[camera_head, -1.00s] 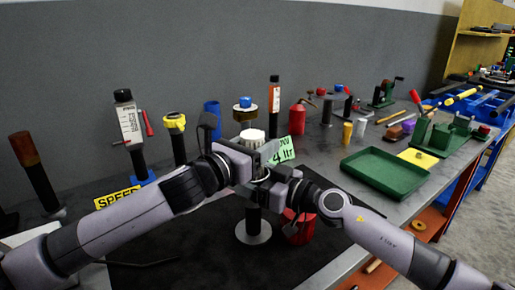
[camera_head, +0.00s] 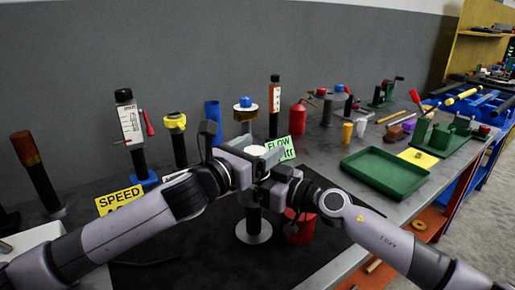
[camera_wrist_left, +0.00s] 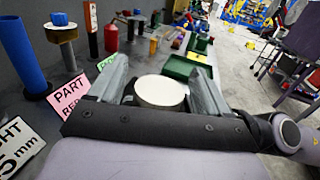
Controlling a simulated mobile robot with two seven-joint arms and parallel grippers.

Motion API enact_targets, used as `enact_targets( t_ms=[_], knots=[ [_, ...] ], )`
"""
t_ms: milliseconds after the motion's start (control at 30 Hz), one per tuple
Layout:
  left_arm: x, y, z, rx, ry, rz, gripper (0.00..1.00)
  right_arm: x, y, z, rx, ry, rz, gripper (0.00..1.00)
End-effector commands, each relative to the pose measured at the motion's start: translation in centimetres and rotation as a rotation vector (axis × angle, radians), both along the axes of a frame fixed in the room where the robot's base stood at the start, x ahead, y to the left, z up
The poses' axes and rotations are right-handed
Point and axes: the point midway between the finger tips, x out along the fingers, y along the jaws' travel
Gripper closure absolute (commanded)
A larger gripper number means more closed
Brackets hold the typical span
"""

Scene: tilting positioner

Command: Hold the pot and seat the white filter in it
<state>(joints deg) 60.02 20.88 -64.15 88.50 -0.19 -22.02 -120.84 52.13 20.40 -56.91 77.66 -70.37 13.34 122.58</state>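The white filter (camera_head: 256,150) shows in the head view as a round pale top between the fingers of my left gripper (camera_head: 262,160). In the left wrist view the filter (camera_wrist_left: 160,92) is a white disc with a finger on either side. I cannot tell whether the fingers touch it. My right gripper (camera_head: 282,182) is just below and right of the left one, over a black post on a round grey base (camera_head: 254,232). The pot is hidden by the grippers, so I cannot see the filter's fit in it or the right fingers' hold.
A yellow SPEED sign (camera_head: 120,198) stands left and a green FLOW sign (camera_head: 280,148) right behind the grippers. Upright tools and a red can (camera_head: 298,120) stand along the back. A green tray (camera_head: 385,171) is at right.

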Motion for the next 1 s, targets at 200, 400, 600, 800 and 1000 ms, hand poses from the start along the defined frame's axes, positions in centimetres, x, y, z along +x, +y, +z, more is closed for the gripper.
enact_targets(
  t_ms=[200,400,600,800,1000],
  knots=[
    [0.1,0.2,-1.7,0.02,0.023,0.008,0.2,-0.2,0.1,0.1,0.004,0.003,0.008,0.85],
    [0.1,0.2,-0.3,0.019,0.023,0.01,0.2,-0.2,0.2,0.1,0.006,0.003,0.008,0.85],
    [-2.0,2.0,-0.4,0.02,0.021,0.008,0.2,-0.1,0.1,0.1,0.006,0.004,0.006,0.85],
    [-4.5,3.8,-0.1,0.015,0.016,0.005,0.2,-0.1,0.1,0.1,0.005,0.004,0.005,0.85],
    [-6.9,5.7,0.1,0.014,0.014,0.004,0.2,-0.1,0.1,0.1,0.005,0.004,0.005,0.85]
  ],
)
